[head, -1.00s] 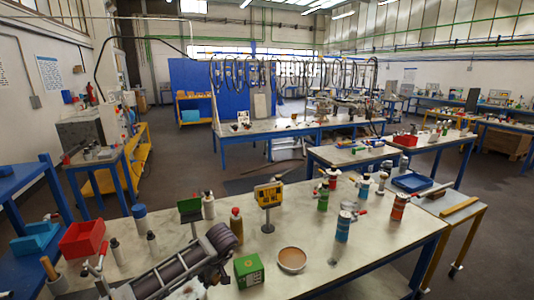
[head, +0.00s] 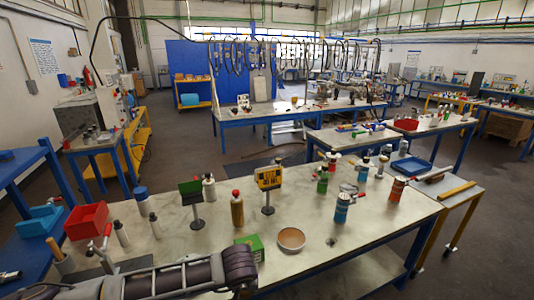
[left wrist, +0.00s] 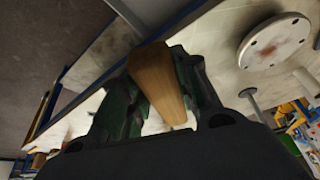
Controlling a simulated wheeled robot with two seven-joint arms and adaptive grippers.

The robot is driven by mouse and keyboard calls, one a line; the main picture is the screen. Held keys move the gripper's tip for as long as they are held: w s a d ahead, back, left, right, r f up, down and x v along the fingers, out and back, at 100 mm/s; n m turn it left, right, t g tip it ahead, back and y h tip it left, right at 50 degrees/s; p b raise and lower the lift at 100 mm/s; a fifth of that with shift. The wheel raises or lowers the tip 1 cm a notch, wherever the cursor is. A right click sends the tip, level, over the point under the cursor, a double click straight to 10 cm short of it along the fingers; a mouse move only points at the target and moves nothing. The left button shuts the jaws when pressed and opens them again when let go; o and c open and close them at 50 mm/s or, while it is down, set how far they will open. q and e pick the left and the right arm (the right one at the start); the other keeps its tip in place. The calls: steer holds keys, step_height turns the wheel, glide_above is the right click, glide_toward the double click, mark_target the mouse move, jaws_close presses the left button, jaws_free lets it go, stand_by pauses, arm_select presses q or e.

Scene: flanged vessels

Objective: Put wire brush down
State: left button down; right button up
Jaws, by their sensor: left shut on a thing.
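The wire brush shows in the left wrist view as a tapered wooden handle (left wrist: 158,82). My left gripper (left wrist: 172,72) is shut on it, with dark green-black fingers on both sides. The bristle end cannot be made out. In the head view my left arm reaches in along the bottom left over the workbench (head: 340,262); its fingers and the brush cannot be made out there. My right gripper is in neither view.
A red bin (head: 86,220), a green box (head: 250,246), a round bowl (head: 291,239) and several bottles stand on the workbench. A blue can (head: 342,208) stands farther right. A round flange (left wrist: 273,41) shows in the left wrist view.

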arm_select(q)
steer(key=shift+w+a+r, duration=0.15)
steer(key=shift+w+r, duration=0.85)
steer(key=shift+r, duration=0.25)
steer(key=shift+w+a+r, duration=0.15)
steer(key=shift+w+r, duration=0.8)
steer(key=shift+r, duration=0.25)
steer(key=shift+m, duration=0.5)
steer(key=shift+d+r+m+h, duration=0.15)
steer(key=shift+d+m+h, duration=0.05)
steer(key=shift+m+h, duration=0.25)
steer(key=shift+m, duration=0.55)
steer(key=r, duration=0.1)
steer(key=w+r, duration=0.1)
steer(key=r, duration=0.2)
steer(key=shift+w+r, duration=0.1)
steer(key=shift+w, duration=0.25)
steer(key=w+a+r+n, duration=0.1)
steer(key=a+n, duration=0.1)
steer(key=a, duration=0.9)
steer(key=s+a+f, duration=0.2)
steer(key=a+f, duration=0.2)
steer(key=f, duration=0.1)
steer(key=shift+s+f+n+y, duration=0.3)
steer(key=shift+s+n+y, duration=0.05)
steer(key=shift+n+y, duration=0.1)
